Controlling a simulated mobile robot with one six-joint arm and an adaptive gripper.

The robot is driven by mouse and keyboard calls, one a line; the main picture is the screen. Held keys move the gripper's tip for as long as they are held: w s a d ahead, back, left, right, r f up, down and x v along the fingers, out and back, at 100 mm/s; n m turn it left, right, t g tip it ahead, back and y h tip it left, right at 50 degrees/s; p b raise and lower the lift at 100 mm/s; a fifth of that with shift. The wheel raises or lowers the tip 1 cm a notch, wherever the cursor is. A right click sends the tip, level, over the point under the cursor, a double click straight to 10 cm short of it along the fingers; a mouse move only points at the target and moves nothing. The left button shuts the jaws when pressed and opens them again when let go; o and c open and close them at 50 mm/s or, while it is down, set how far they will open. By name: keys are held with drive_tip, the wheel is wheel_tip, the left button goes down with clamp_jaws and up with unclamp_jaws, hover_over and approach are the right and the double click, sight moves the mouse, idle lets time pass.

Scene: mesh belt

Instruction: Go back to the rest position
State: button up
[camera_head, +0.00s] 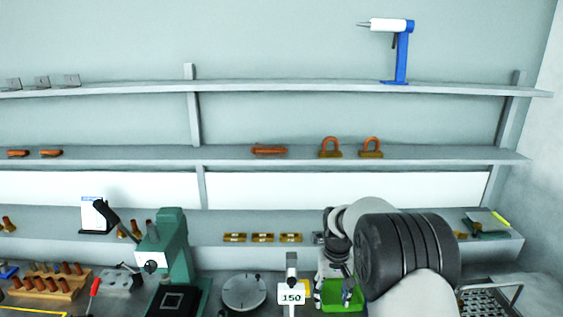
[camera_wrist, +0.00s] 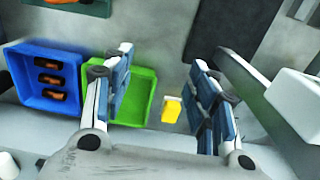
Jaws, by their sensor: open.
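My gripper (camera_head: 334,283) hangs at the lower right of the head view, in front of or above a green tray (camera_head: 354,304); the gap between them is hard to judge. In the wrist view my gripper (camera_wrist: 162,66) has its two blue-padded fingers spread wide, with nothing between them. The green tray (camera_wrist: 149,100) shows in the wrist view partly behind the left finger and looks empty. My dark, ribbed arm hides part of the bench and lower shelf in the head view.
Shelves (camera_head: 270,86) line the wall.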

drive_tip(key=s+r+t+b, duration=0.2)
drive_tip(key=s+r, duration=1.3)
drive_tip(key=r, duration=0.3)
drive_tip(key=s+f+t+b, duration=0.1)
drive_tip(key=s+t, duration=0.1)
drive_tip(key=s, duration=1.8)
drive_tip(key=shift+s+f+t+b, duration=0.15)
drive_tip(key=shift+s+t+b, duration=0.1)
drive_tip(key=shift+t+b, duration=0.1)
